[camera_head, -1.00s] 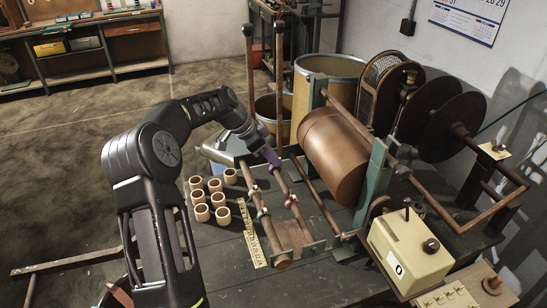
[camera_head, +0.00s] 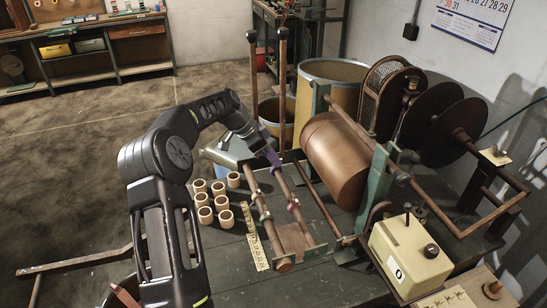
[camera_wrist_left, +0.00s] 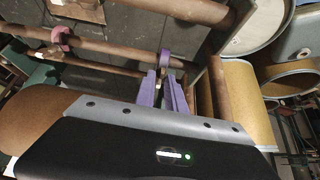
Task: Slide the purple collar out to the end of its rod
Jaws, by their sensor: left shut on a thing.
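The purple collar (camera_wrist_left: 165,58) is a ring around a brown rod (camera_wrist_left: 105,45) in the left wrist view. My left gripper (camera_wrist_left: 163,88), with purple fingers, is shut on it. In the head view my left gripper (camera_head: 269,156) reaches over the far part of the right one of two parallel rods (camera_head: 283,186). There its fingers and the collar blend into one purple patch, so the collar's own edge is hard to tell. A pink collar (camera_wrist_left: 61,38) sits farther along the rod in the wrist view. My right gripper is out of view.
Several tan rings (camera_head: 205,214) stand left of the rods, beside a yellow ruler strip (camera_head: 252,236). A large copper-coloured drum (camera_head: 338,158) lies to the right. Two tall upright posts (camera_head: 283,85) stand behind the gripper. A cream box (camera_head: 408,255) stands at front right.

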